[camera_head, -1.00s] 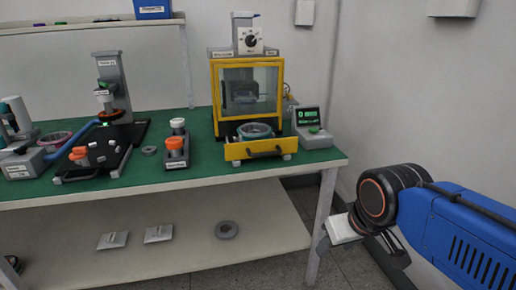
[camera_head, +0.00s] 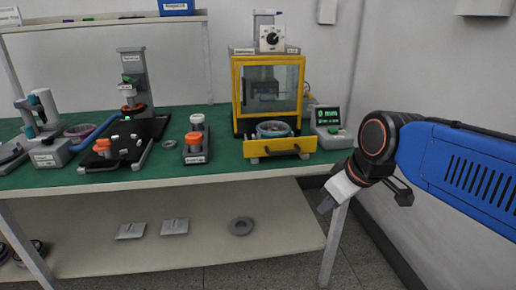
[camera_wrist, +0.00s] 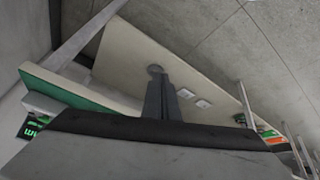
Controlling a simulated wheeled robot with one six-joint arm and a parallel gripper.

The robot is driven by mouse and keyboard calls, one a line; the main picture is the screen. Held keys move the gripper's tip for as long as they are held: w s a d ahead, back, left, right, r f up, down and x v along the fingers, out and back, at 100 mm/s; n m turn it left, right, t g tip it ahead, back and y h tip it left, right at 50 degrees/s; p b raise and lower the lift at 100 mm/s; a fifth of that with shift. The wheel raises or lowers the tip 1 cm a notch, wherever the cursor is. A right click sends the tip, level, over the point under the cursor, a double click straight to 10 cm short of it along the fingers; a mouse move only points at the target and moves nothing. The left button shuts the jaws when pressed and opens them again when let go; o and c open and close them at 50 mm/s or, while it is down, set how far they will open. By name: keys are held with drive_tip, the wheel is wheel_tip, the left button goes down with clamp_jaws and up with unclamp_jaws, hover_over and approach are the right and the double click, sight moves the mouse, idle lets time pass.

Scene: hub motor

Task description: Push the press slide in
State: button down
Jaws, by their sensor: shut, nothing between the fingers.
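The press (camera_head: 268,90) is a yellow-framed box with a clear front window, standing at the back right of the green bench. Its yellow slide (camera_head: 279,148) sticks out at the front with a dark handle, and a round teal-rimmed part (camera_head: 273,129) sits on it. My gripper (camera_head: 325,206) is in front of the bench's right end, lower than the top and to the right of the slide, apart from it. Its fingers are together and empty, and they also show in the wrist view (camera_wrist: 161,98) over the lower shelf. The slide is not clearly seen in the wrist view.
A small display (camera_head: 328,117) reading "0 mm" stands right of the press. A rack with orange and white caps (camera_head: 195,140) and a black fixture (camera_head: 130,140) stand to the left.

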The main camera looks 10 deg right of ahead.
sight(255, 150)
drive_tip(key=w+a+r+n+y, duration=0.2)
drive_tip(key=w+a+r+n, duration=0.3)
drive_tip(key=w+r, duration=0.15)
drive_tip(key=w+a+r+n+y, duration=0.1)
drive_tip(key=w+a+r+n, duration=0.45)
drive_tip(key=w, duration=0.25)
drive_tip(key=shift+n+t, duration=0.25)
drive_tip(key=shift+t, duration=0.05)
drive_tip(key=w+a+f, duration=0.1)
drive_tip(key=w+f, duration=0.1)
drive_tip(key=w+a+f, duration=0.1)
drive_tip(key=w+f, duration=0.2)
drive_tip(key=w+a+f, duration=0.1)
drive_tip(key=w+f, duration=0.1)
drive_tip(key=w, duration=0.1)
drive_tip(key=shift+a+f, duration=0.25)
drive_tip(key=shift+f, duration=0.15)
drive_tip(key=shift+w, duration=0.75)
drive_tip(key=w, duration=1.7)
drive_tip(key=shift+w, duration=0.25)
drive_tip(key=shift+s, duration=0.1)
